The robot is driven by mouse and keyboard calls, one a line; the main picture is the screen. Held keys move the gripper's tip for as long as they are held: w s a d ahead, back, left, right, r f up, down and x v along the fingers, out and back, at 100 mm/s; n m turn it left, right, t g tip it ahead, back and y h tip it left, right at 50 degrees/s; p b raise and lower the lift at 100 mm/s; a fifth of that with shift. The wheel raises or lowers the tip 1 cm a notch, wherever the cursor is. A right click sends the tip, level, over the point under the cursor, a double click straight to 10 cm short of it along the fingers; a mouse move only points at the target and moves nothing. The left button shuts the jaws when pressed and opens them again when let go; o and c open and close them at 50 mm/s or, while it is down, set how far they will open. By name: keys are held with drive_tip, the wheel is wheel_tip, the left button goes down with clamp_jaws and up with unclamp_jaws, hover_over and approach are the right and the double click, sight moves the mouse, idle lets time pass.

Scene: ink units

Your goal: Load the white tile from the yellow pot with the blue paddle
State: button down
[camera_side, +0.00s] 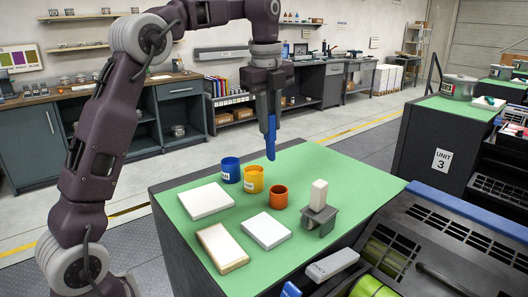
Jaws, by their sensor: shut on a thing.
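My gripper (267,88) points down above the far side of the green-topped bench and is shut on the blue paddle (270,138). The paddle hangs nearly upright, its tip in the air above and a little right of the yellow pot (253,181). The yellow pot stands between a blue pot (231,171) and an orange-red pot (279,197). Two whitish tiles lie flat: one at the left (206,201), one nearer the front (267,231). A cream slab with a wood-coloured edge (223,249) lies at front left. I cannot see ink on the paddle tip.
A white block (319,192) stands on a grey holder (320,218) right of the pots. The green bench top (350,183) is clear at the far right. A press machine (440,245) adjoins its right front, with a grey bar (332,265) at the near edge.

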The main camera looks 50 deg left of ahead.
drive_tip(key=s+a+t+y, duration=0.1)
drive_tip(key=s+a+t, duration=0.15)
drive_tip(key=a, duration=0.25)
wheel_tip(320, 180, down, 8)
drive_tip(key=shift+w+a+f, duration=0.2)
drive_tip(key=shift+w+a, duration=0.05)
drive_tip(key=shift+g, duration=0.25)
wheel_tip(320, 180, up, 8)
idle(0.7)
drive_tip(key=shift+f, duration=0.1)
idle(0.8)
